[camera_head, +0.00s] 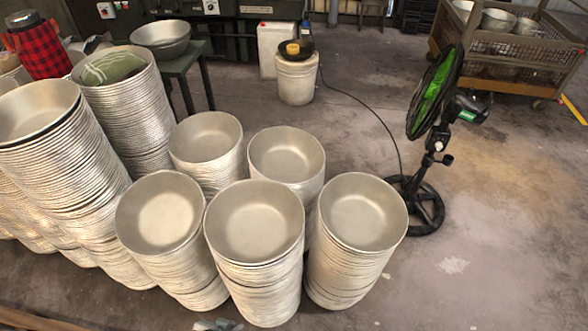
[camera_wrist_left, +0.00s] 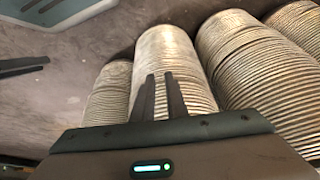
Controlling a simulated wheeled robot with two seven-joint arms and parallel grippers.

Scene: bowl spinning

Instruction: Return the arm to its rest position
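My left gripper (camera_wrist_left: 160,78) shows in the wrist view. Its two dark fingers stand close together with a narrow gap and nothing held between them. Behind the fingers are tall stacks of metal bowls (camera_wrist_left: 178,55), apart from the gripper as far as I can tell. In the head view only a small piece at the bottom edge (camera_head: 218,325) seems to belong to the left gripper, in front of the front middle bowl stack (camera_head: 254,222); its fingers cannot be made out there.
Bowl stacks crowd the left and middle, including a front right stack (camera_head: 362,212) and a front left one (camera_head: 160,212). A black fan (camera_head: 436,95) stands to the right, with a wire cart (camera_head: 515,45) behind. The floor at lower right (camera_head: 490,260) is clear.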

